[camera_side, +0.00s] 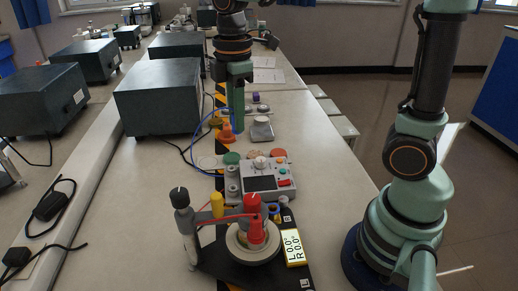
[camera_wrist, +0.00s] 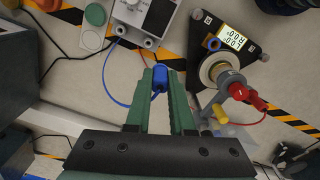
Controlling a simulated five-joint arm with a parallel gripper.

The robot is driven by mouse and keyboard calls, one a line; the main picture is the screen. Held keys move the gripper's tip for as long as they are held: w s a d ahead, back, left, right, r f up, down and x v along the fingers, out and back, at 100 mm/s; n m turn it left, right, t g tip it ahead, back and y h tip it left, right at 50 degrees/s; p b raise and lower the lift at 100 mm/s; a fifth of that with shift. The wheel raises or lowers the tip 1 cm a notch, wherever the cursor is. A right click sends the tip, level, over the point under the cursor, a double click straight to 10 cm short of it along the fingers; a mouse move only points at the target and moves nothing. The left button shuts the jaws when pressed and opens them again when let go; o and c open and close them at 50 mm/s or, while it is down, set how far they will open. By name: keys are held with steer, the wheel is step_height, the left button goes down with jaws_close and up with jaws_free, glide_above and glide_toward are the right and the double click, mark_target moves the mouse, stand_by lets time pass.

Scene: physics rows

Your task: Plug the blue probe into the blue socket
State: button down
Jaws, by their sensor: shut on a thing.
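My gripper (camera_wrist: 160,85) is shut on the blue probe (camera_wrist: 160,76), which shows between the two green fingertips in the wrist view. A blue cable (camera_wrist: 109,88) loops out to its left. In the side view my gripper (camera_side: 237,120) points down over the bench beyond the grey meter, and its fingers hide most of the probe. A small ring with a blue middle (camera_wrist: 213,43) sits on the dark platform, right of and apart from the probe; it may be the blue socket, but its detail is too small to be sure.
The dark platform (camera_side: 215,262) carries a round pale hub, a red plug (camera_side: 256,229) and a yellow post (camera_side: 217,204). A grey meter (camera_side: 262,180) stands behind it. An orange cone (camera_side: 227,133) is close to my gripper. Dark boxes (camera_side: 172,96) line the left.

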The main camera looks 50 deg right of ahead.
steer(key=shift+s+a+f+n, duration=0.55)
steer(key=shift+s+f+n, duration=0.3)
steer(key=shift+s+f, duration=0.9)
steer(key=shift+s+a+f+n, duration=0.65)
steer(key=shift+s+f, duration=0.65)
steer(key=shift+s, duration=0.85)
steer(key=shift+s+a+f+n, duration=0.4)
steer(key=shift+s+f+n, duration=0.6)
steer(key=shift+s+f, duration=0.75)
steer(key=shift+s+f, duration=0.15)
steer(key=shift+f, duration=1.25)
steer(key=shift+c, duration=2.3)
jaws_free()
step_height(320, 180, up, 8)
steer(key=shift+f, duration=0.25)
